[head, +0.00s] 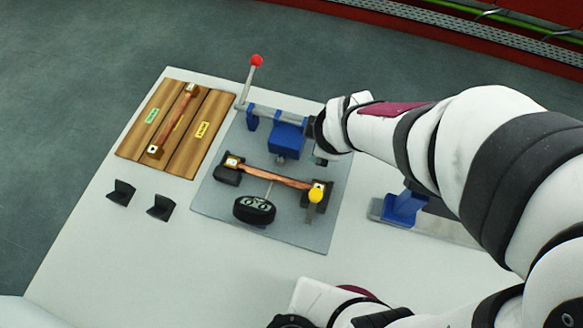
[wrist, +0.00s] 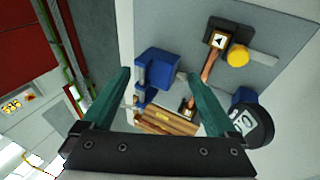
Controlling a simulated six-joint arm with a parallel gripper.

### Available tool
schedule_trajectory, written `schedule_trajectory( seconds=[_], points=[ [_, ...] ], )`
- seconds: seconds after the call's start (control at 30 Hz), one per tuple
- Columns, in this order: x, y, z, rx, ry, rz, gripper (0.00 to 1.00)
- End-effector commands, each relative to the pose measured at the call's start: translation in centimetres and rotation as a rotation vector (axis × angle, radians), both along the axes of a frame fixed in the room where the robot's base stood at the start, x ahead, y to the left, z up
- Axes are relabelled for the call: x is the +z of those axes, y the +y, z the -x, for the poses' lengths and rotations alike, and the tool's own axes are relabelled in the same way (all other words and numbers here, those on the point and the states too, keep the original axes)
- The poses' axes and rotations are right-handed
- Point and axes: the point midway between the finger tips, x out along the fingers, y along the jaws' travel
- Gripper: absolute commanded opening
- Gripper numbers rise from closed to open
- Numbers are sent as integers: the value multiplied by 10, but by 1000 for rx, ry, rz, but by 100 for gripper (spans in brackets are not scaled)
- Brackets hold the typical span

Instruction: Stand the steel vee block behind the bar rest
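Two small dark vee-shaped pieces, the left one (head: 120,192) and the right one (head: 161,207), stand apart on the white table; I cannot tell whether either is the steel vee block. A copper bar (head: 275,177) lies across two dark supports, left (head: 228,172) and right (head: 313,200), on a grey plate (head: 297,231); these may be the bar rest. My gripper (wrist: 156,76) is open and looks empty, fingers wide apart above the plate. In the wrist view, a blue block (wrist: 160,68) with a silver rod shows between and beyond the fingertips. My arm partly hides the gripper in the head view.
A red-knobbed lever (head: 255,64) rises behind the plate. A round black gauge (head: 254,210) and a yellow knob (head: 316,193) sit near the bar. A wooden board (head: 178,128) carries another copper bar. Another blue block (head: 402,208) stands right. The front-left table is clear.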

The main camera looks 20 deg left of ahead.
Motion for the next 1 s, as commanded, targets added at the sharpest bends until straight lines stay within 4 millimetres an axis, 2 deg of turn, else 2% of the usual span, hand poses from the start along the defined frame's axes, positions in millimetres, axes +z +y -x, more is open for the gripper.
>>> schedule_trajectory(
  seconds=[0.03, 0.1, 0.2, 0.3, 0.43, 1.0],
  points=[
    [17, -46, 19, -384, 123, -87, 92],
    [31, -93, 66, -948, 312, -208, 92],
    [47, -119, 127, -1567, 501, -332, 92],
    [56, -122, 162, -1922, 607, -392, 92],
    [60, -120, 176, -2057, 652, -407, 92],
    [60, -119, 175, -2049, 651, -405, 92]
  ],
)
